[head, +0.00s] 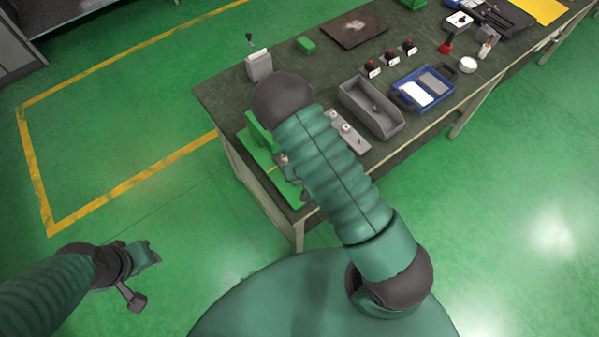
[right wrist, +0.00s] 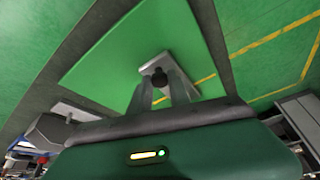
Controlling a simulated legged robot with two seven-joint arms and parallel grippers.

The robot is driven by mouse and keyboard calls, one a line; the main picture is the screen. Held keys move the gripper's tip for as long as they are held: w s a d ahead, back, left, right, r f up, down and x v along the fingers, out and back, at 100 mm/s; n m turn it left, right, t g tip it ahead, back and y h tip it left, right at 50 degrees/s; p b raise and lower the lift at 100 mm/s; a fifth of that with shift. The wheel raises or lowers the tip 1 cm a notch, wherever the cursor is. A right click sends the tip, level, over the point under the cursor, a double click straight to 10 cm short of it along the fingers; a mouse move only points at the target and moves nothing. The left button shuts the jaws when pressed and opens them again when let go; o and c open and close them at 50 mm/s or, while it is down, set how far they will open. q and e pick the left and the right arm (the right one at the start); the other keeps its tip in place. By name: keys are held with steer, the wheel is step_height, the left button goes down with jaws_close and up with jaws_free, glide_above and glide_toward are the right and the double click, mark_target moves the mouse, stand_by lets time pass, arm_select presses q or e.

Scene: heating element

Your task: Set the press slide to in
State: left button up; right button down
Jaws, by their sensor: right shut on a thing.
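The press is a green fixture (head: 262,150) at the table's near left corner. My right arm covers much of it in the head view. In the right wrist view its broad green plate (right wrist: 105,70) carries a grey metal slide piece (right wrist: 178,40) with a small dark knob (right wrist: 158,76). My right gripper (right wrist: 164,92) is shut on this knob, with a finger on each side. The slide's exact position along its travel cannot be told. My left gripper (head: 148,254) hangs over the floor at lower left, away from the table; its finger gap is unclear.
The dark workbench (head: 330,65) holds a grey bin (head: 371,108), a blue tray (head: 424,88), several red-topped buttons (head: 391,57) and a grey box with a lever (head: 259,66). A metal strip with knobs (head: 349,132) lies beside my right arm. The floor at left is clear.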

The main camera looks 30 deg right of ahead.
stand_by(0.5)
steer(key=w+b, duration=0.1)
steer(key=w, duration=0.3)
steer(key=shift+a, duration=0.15)
steer(key=shift+w, duration=0.1)
steer(key=c, duration=1.4)
jaws_free()
steer(key=shift+o, duration=0.7)
steer(key=shift+w, duration=0.15)
steer(key=b+v, duration=0.1)
steer(key=v, duration=1.5)
steer(key=shift+r+b, duration=0.3)
steer(key=shift+b, duration=0.05)
